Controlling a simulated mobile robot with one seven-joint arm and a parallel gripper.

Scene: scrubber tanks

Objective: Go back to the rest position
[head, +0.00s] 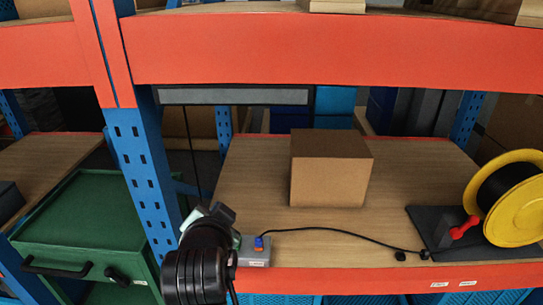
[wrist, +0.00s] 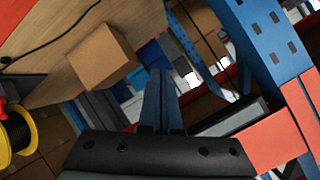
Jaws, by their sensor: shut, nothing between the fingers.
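My gripper (head: 222,213) is at the lower middle-left of the head view, in front of the wooden shelf (head: 250,190) and beside the blue upright post. In the wrist view my gripper's fingers (wrist: 160,75) are together, with nothing between them. A small grey box (head: 257,258) with a blue plug (head: 259,243) in it sits at the shelf's front edge, just right of my gripper. My arm hides part of that box.
A cardboard box (head: 330,168) stands mid-shelf. A black cable (head: 350,233) runs right toward a yellow reel (head: 516,200) on a dark base with a red handle. A blue post (head: 146,175), an orange upper beam (head: 330,48) and a green cabinet (head: 80,212) bound the space.

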